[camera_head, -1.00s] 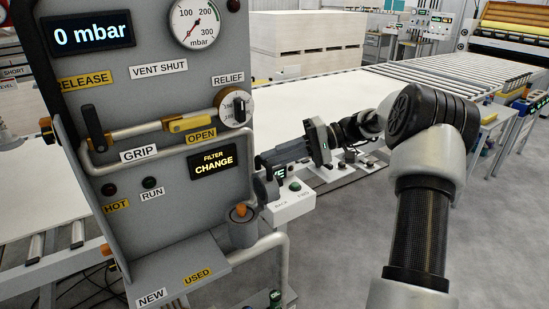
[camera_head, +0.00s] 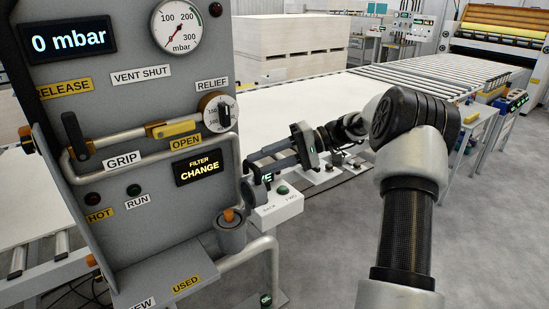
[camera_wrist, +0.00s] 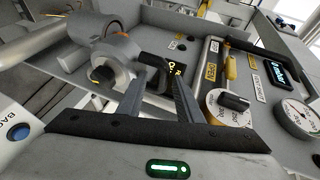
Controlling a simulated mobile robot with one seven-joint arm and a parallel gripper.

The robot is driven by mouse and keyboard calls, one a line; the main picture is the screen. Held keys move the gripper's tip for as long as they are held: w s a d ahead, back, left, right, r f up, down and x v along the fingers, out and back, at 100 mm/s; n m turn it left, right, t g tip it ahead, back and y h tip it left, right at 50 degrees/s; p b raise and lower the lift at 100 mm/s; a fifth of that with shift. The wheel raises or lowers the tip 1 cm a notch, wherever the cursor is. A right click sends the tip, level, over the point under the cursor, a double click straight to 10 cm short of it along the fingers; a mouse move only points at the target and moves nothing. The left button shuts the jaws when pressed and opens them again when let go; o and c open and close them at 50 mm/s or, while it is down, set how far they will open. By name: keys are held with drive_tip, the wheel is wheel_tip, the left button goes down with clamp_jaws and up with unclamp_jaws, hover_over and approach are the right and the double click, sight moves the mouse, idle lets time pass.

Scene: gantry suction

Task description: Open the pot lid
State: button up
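The filter pot (camera_head: 230,241) is a grey cylinder at the panel's lower right, upright in the head view. A grey cylindrical fitting (camera_wrist: 112,55) lies left of the fingertips there; I cannot tell lid from body.
The panel (camera_head: 130,215) carries a GRIP lever (camera_head: 76,136), a relief dial (camera_head: 217,112), a gauge (camera_head: 177,25) and a lit "FILTER CHANGE" display (camera_head: 198,168). A button box (camera_head: 279,202) stands right of the pot. NEW and USED labels mark a ledge (camera_head: 160,285) below.

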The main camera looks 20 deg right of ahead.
drive_tip(key=v, duration=1.7)
drive_tip(key=shift+s+d, duration=0.2)
drive_tip(key=shift+r, duration=0.1)
